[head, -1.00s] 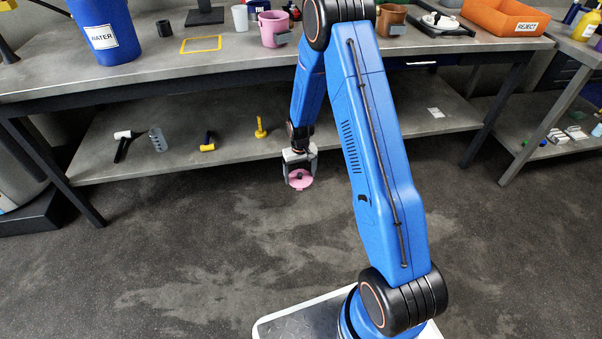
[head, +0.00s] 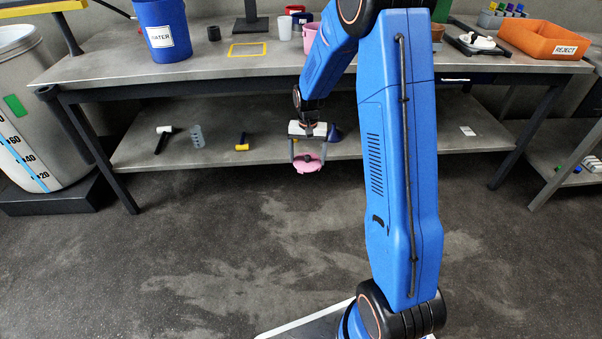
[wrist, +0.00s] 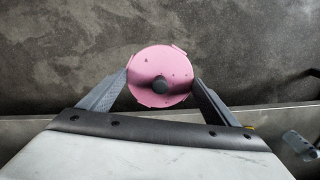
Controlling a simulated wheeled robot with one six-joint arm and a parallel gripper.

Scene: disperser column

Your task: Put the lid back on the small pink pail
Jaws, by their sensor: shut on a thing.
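The pink lid (wrist: 160,70) is a round disc with a dark knob at its middle; it also shows in the head view (head: 308,165). My gripper (wrist: 163,88) is shut on the lid, one finger on each side of it. It holds the lid in the air in front of the bench's lower shelf, above the floor. The small pink pail (head: 309,38) stands on the bench top, up and behind my gripper. My blue arm covers part of the pail, so its opening is hard to see.
The bench (head: 110,68) also bears a blue WATER bucket (head: 163,27), a yellow square outline (head: 247,50), a white cup (head: 284,28) and an orange REJECT bin (head: 548,40). The lower shelf (head: 370,145) holds several small tools. The floor in front is clear.

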